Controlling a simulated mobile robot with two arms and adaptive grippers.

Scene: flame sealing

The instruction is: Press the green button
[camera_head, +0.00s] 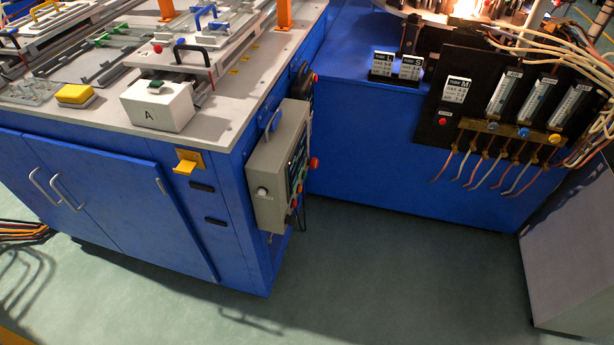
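A white box marked "A" (158,107) stands on the grey top of the blue cabinet at the left. A dark green button (156,86) sits on the top of this box. A grey control box (278,165) hangs on the cabinet's right side, with small coloured buttons along its edge, one of them greenish and too small to tell clearly. Neither of my grippers is in view.
A yellow block (75,94) lies left of the white box. A slide fixture with a black handle (193,57) stands behind it. A red knob (314,163) juts from the control box. A black gauge panel (490,105) with hoses is at right. The floor in front is clear.

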